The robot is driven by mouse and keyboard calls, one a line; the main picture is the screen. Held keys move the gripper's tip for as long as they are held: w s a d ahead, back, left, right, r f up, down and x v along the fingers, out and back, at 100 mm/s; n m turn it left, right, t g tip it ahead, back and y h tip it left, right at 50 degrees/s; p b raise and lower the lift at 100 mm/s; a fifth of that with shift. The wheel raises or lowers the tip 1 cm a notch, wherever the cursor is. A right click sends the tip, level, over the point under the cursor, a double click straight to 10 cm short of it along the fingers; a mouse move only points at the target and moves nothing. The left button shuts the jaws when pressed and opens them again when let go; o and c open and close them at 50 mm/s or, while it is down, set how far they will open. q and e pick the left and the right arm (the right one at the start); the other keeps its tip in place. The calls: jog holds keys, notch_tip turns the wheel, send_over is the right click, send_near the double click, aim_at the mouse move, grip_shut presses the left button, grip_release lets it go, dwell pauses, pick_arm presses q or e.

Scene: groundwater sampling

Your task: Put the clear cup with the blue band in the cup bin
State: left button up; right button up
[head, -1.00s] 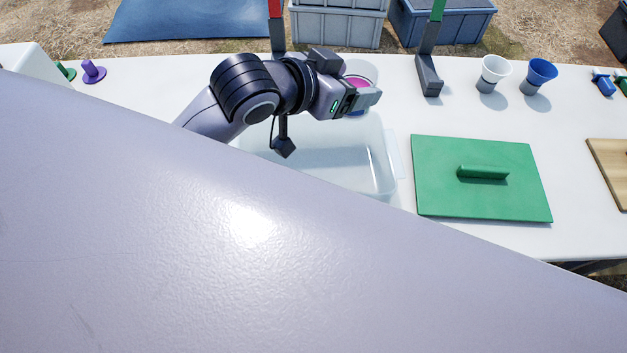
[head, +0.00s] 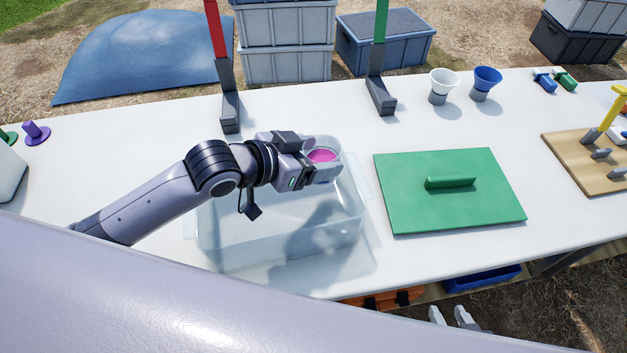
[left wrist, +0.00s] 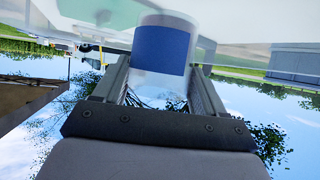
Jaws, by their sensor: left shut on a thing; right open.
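My left gripper (head: 325,172) is shut on the clear cup (head: 322,143) with the blue band. Pink shows inside the cup. In the left wrist view the cup (left wrist: 172,85) sits between the two fingers, its blue band facing the camera. A clear, open-topped bin (head: 225,248), which looks like the cup bin, stands on the white table. The gripper and cup are above its back right part; the height is hard to tell. My right gripper (head: 452,316) shows at the bottom, in front of the table, with its fingertips apart and empty.
A green lid-like board with a handle (head: 400,205) lies right of the bin. A red post (head: 217,40) and a green post (head: 380,50) stand behind. White (head: 445,82) and blue (head: 486,78) cups stand at the back right. A wooden board (head: 570,165) lies far right.

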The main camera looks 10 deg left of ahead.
pick_arm(q)
jog(key=shift+f+b, duration=0.4)
jog(key=shift+f, duration=2.95)
jog(key=shift+f, duration=0.15)
jog(key=o, duration=1.2)
jog(key=shift+r, duration=0.25)
jog(key=shift+p+v, duration=0.3)
jog(key=shift+v, duration=3.4)
jog(key=shift+a, duration=0.1)
